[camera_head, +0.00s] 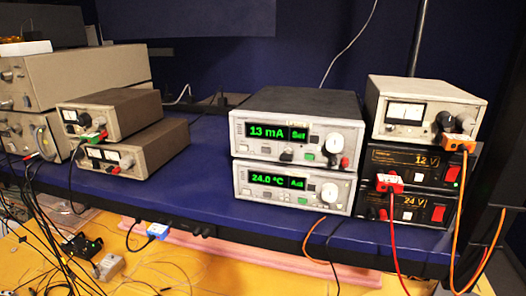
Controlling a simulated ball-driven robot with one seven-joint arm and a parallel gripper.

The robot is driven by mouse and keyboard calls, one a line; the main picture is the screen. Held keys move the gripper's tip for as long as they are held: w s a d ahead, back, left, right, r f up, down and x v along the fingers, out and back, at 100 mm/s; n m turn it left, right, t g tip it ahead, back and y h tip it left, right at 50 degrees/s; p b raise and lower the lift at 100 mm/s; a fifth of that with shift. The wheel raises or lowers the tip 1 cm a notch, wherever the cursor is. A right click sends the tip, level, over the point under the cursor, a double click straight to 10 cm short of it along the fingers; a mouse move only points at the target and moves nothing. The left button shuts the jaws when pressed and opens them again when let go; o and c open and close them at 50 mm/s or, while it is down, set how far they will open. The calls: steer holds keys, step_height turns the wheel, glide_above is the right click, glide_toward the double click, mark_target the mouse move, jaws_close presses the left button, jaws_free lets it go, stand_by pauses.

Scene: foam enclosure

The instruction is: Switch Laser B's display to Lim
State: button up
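Two stacked instruments with green displays stand in the middle of the blue shelf. The upper instrument (296,125) reads "13 mA" and "Set" on its display (278,132). It has a white knob (334,138) at the right, small buttons and a green button (309,157) below the display. The lower instrument (292,186) reads "24.0 °C" and what looks like "Act" on its display (276,181), with a knob (330,192) at the right. A small label above the upper display is too blurred to read, so I cannot tell which is Laser B. My gripper is not in view.
To the right, a grey meter unit (425,108) sits on black 12 V (423,163) and 24 V (414,208) supplies with red and orange cables. Grey units (112,119) stand left on the blue shelf (205,175). Loose cables hang below its front edge.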

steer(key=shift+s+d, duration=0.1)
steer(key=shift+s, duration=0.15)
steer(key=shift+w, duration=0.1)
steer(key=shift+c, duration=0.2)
